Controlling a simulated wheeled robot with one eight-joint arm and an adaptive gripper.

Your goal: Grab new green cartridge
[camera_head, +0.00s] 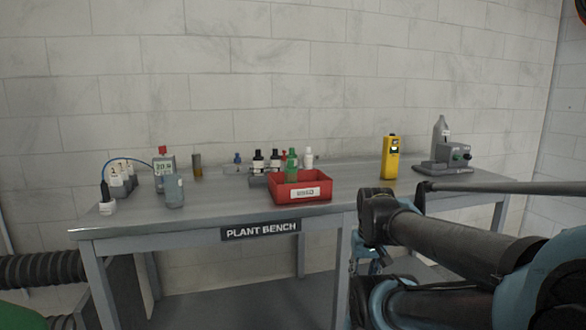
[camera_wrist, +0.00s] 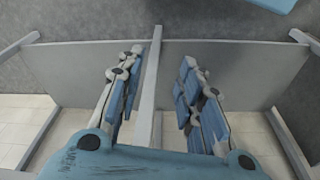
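A green cartridge (camera_head: 292,163), shaped like a small bottle, stands upright in or just behind the red bin (camera_head: 288,199) on the bench; its lower part is hidden. The bin has a white label whose text is too blurred to read surely. No other clearly green cartridge shows. My gripper (camera_wrist: 160,62) is open and empty in the wrist view, its two fingers apart, with a grey bench bar seen between them. In the head view my gripper (camera_head: 368,258) is partly hidden by my arm, low in front of the bench and below its top.
The bench (camera_head: 345,196) also bears dark-capped bottles (camera_head: 258,161), a white bottle (camera_head: 308,158), a yellow device (camera_head: 390,157), a grey instrument (camera_head: 443,152) at right and a meter (camera_head: 164,170) at left. The top is clear between bin and yellow device.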

